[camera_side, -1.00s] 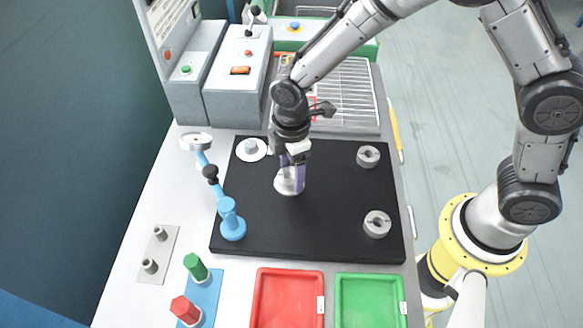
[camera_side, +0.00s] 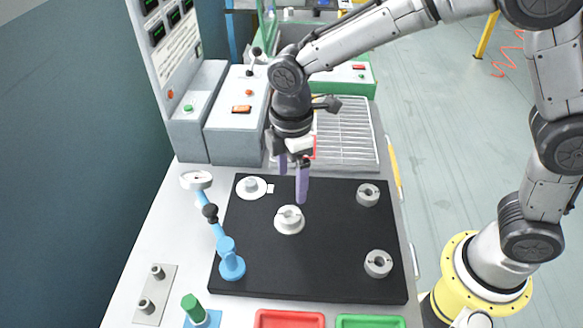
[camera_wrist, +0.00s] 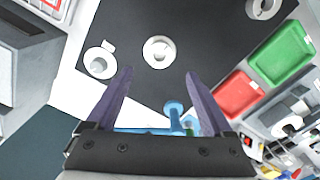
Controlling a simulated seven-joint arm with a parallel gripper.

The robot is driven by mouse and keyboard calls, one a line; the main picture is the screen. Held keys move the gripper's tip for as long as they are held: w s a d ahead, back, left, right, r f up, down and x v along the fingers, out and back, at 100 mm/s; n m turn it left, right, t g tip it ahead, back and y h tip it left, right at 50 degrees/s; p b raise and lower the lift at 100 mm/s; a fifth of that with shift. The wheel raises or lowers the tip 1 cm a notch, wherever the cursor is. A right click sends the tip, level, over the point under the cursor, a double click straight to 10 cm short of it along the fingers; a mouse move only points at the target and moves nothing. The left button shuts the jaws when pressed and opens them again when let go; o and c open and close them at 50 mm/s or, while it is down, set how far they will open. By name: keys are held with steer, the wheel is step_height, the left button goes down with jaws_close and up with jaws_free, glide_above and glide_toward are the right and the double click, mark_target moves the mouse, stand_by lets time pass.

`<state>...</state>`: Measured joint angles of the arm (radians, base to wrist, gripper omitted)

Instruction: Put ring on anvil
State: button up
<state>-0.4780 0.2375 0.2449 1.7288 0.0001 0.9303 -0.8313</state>
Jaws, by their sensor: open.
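Two more slotted grey rings, the back one (camera_side: 368,194) and the front one (camera_side: 378,263), lie on the mat's right side.
A white disc with a short post (camera_side: 251,187) is at the mat's back left. A blue stand with a dial gauge (camera_side: 230,262) rises at the left. Red (camera_side: 290,320) and green (camera_side: 370,321) trays lie in front. Grey control boxes stand behind.

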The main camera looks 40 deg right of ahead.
steer(key=shift+r, duration=1.1)
steer(key=s+d+r+m+t, duration=0.4)
steer(key=s+d+r+m, duration=0.6)
steer(key=s+d, duration=0.4)
steer(key=s+d+f+m+t, duration=0.1)
steer(key=s+d+m, duration=0.3)
steer(key=s+m, duration=0.1)
steer(key=shift+s+d+t, duration=0.25)
steer(key=shift+d+t, duration=0.05)
